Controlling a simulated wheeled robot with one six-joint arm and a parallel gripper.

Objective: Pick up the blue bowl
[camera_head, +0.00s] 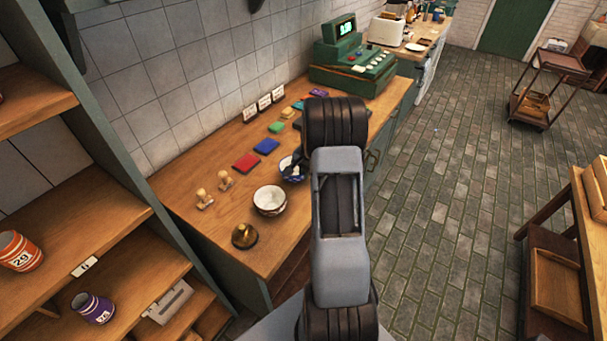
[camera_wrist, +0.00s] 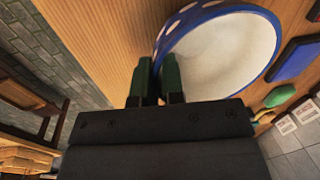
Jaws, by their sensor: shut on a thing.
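The blue bowl (camera_wrist: 222,45) has a blue outside with white dots and a white inside. It fills the upper right of the wrist view. In the head view the blue bowl (camera_head: 286,163) shows only in part, beside my arm on the wooden counter. My gripper (camera_wrist: 157,76) has its two green fingers at the bowl's near rim and is shut on it, with the bowl wall between them. I cannot tell whether the bowl is clear of the counter. In the head view my arm hides most of the gripper.
A white patterned bowl (camera_head: 269,201) stands close by on the counter (camera_head: 190,180), with a brass bell (camera_head: 245,236) nearer. Two wooden stamps (camera_head: 204,198) and red and blue pads (camera_head: 266,146) lie to the left. A green cash register (camera_head: 353,60) stands farther back.

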